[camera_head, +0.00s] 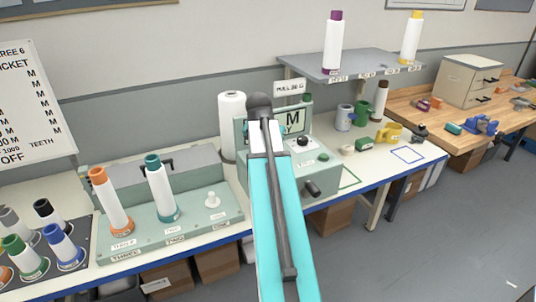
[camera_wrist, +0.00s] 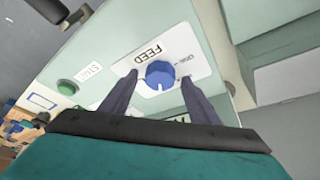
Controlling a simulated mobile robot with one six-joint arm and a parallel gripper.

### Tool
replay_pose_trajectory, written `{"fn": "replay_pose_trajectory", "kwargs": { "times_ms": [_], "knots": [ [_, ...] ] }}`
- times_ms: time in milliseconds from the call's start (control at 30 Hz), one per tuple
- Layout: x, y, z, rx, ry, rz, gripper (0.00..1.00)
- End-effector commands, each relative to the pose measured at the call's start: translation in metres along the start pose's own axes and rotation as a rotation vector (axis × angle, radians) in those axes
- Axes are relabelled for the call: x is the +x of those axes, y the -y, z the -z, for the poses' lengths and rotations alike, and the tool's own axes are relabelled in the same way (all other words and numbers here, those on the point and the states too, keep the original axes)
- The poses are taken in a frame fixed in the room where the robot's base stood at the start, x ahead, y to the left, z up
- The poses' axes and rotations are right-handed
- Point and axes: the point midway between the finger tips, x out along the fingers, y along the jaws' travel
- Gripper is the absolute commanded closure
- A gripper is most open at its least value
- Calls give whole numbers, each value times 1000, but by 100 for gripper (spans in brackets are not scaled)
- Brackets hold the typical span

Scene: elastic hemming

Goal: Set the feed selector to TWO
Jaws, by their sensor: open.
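The feed selector is a round blue knob (camera_wrist: 160,73) on a white plate in the wrist view, with a FEED label (camera_wrist: 148,52) that shows upside down. A pale mark is on the knob's lower side. Small print on the plate beside the knob is too blurred to read surely, and part of the plate is hidden. My gripper (camera_wrist: 159,78) is open, one finger on each side of the knob; I cannot tell if they touch it. In the head view my arm hides the selector on the pale green machine (camera_head: 325,183).
A green START button (camera_wrist: 67,87) and a dark handle (camera_wrist: 47,10) are near the selector. Left of the machine, a pegged stand (camera_head: 190,225) holds orange and teal spools. Mugs (camera_head: 343,117) stand to the right. A shelf (camera_head: 350,66) hangs behind.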

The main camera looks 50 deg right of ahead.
Motion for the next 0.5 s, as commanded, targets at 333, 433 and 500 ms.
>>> {"fn": "replay_pose_trajectory", "kwargs": {
  "times_ms": [333,433,500],
  "knots": [
    [-7,0,0,0,-1,0,45],
    [-13,0,0,0,-1,0,45],
    [-19,0,0,0,-1,0,45]
  ]
}}
